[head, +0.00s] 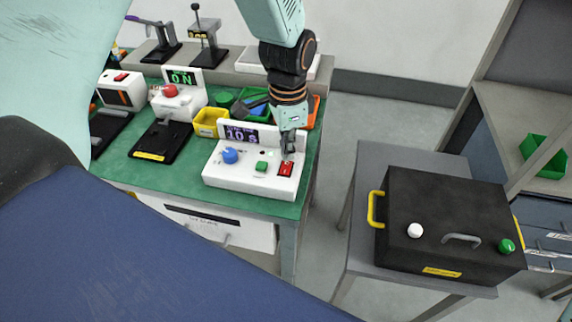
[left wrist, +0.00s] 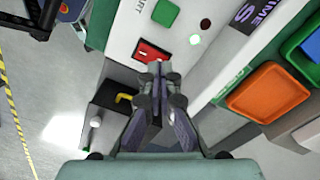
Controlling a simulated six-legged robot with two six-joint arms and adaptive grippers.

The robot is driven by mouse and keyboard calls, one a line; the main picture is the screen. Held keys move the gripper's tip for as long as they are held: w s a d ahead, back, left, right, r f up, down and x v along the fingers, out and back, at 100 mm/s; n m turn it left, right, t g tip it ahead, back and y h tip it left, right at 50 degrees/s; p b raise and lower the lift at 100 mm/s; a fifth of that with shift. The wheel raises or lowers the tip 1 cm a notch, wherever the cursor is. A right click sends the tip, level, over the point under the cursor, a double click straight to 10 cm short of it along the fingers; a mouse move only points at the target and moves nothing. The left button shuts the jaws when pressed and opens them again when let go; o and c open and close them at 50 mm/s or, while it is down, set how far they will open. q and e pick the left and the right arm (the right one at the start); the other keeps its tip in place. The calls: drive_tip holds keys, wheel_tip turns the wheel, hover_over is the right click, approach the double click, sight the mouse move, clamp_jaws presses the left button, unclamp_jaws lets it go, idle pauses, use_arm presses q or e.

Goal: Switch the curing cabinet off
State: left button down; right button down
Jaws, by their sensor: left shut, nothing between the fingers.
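A white control box (head: 225,178) stands at the front right of the green bench. It has a display reading "10 s" (head: 241,134), a blue knob (head: 230,155), a green button (head: 262,166) and a red rocker switch (head: 286,169). No readable label tells me which unit is the curing cabinet. My left gripper (head: 288,154) is shut and empty, pointing down just above the red switch. In the left wrist view the fingertips (left wrist: 163,70) are close beside the red switch (left wrist: 150,52); I cannot tell if they touch. My right gripper is not in view.
A black box (head: 445,215) with yellow handles stands on a grey table to the right, across a gap. Behind the control box are a yellow bin (head: 208,122) and other bins. A white unit with an "ON" display (head: 181,77) stands further left.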

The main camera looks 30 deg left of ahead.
sight(287, 162)
use_arm(q)
drive_tip(key=shift+s+r, duration=0.1)
drive_tip(key=shift+s, duration=0.05)
idle(0.4)
drive_tip(key=shift+f, duration=0.25)
drive_tip(key=shift+f, duration=0.25)
drive_tip(key=shift+f+b, duration=0.35)
drive_tip(key=shift+f, duration=0.25)
idle(0.5)
drive_tip(key=shift+r, duration=0.1)
wheel_tip(287, 162, up, 7)
drive_tip(key=p, duration=0.7)
drive_tip(key=shift+p, duration=0.4)
